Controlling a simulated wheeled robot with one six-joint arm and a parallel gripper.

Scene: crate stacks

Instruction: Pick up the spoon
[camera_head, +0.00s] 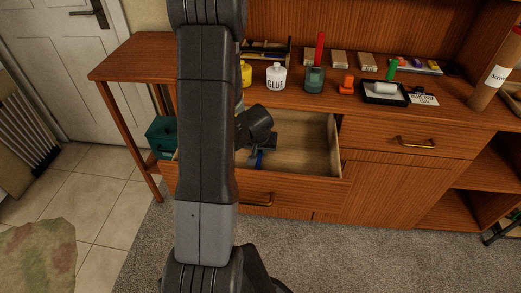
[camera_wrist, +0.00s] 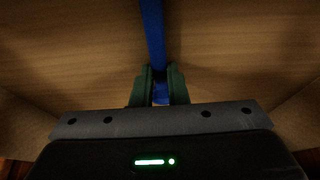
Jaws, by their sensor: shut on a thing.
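A long blue thing, which I take to be the spoon (camera_wrist: 153,35), runs from the top edge of the wrist view down between my fingers. Only a narrow, straight part of it shows, and its far end is out of the wrist view. My gripper (camera_wrist: 160,88) is shut on it. In the head view a bit of the blue spoon (camera_head: 259,160) shows below my wrist, inside the open drawer (camera_head: 318,135). My arm hides the left part of the drawer. I cannot tell whether the spoon touches the drawer floor.
The drawer's walls surround my gripper. On the desktop above stand a glue bottle (camera_head: 276,77), a dark green jar (camera_head: 314,80) with a red item, an orange object (camera_head: 346,85) and a black tray (camera_head: 385,93). A closed drawer (camera_head: 405,140) is at right.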

